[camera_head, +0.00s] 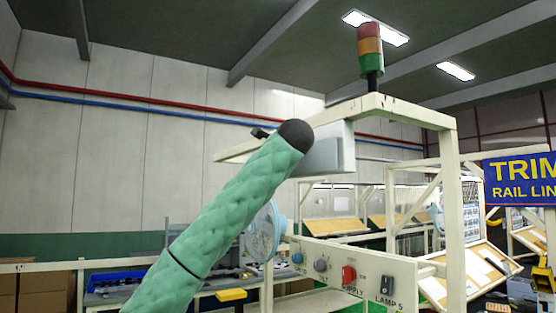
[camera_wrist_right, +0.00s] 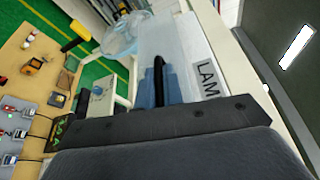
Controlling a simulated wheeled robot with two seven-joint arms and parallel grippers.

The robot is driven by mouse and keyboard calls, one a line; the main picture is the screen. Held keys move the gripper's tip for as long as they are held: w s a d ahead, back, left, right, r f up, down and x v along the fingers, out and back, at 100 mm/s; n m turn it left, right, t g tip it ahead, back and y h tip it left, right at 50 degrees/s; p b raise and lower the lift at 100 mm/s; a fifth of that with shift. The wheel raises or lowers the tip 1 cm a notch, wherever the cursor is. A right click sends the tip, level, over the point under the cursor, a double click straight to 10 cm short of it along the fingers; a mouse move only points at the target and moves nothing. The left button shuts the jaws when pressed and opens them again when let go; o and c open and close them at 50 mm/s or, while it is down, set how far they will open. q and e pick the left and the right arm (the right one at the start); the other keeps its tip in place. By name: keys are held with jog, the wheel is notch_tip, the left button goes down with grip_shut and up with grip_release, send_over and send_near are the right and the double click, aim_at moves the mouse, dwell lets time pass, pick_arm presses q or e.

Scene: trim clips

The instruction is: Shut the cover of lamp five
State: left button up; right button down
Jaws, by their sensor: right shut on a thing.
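In the right wrist view my right gripper (camera_wrist_right: 158,82) is shut on a narrow black bar, which looks like the handle of the lamp cover. Behind the bar is a pale, translucent bluish panel (camera_wrist_right: 172,38), apparently the cover. In the head view a pale grey, box-like lamp unit (camera_head: 328,155) hangs under the cream frame. A green padded arm of mine covers part of it and hides the gripper there. My left gripper is not in view.
The cream frame (camera_head: 400,110) carries a signal tower (camera_head: 371,55) on top. Below is a control panel (camera_head: 345,270) with knobs, a red switch and a "LAMP 5" label. A pale blue fan (camera_head: 262,235) stands behind my arm. Workbenches are farther back.

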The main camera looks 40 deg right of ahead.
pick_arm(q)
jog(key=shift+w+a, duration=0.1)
pick_arm(e)
jog(key=shift+d, duration=0.1)
jog(key=c, duration=1.5)
grip_release()
jog(key=shift+s+d, duration=0.1)
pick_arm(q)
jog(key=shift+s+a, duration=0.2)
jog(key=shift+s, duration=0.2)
pick_arm(e)
jog(key=shift+s+a+b, duration=0.3)
jog(key=shift+s+b, duration=0.05)
jog(key=shift+b, duration=0.1)
pick_arm(q)
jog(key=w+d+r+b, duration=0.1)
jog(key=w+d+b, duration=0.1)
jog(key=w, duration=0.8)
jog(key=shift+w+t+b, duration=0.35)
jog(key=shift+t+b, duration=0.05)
jog(key=shift+b, duration=0.35)
pick_arm(e)
jog(key=shift+v, duration=3.4)
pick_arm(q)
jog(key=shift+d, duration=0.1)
pick_arm(e)
jog(key=shift+d, duration=0.1)
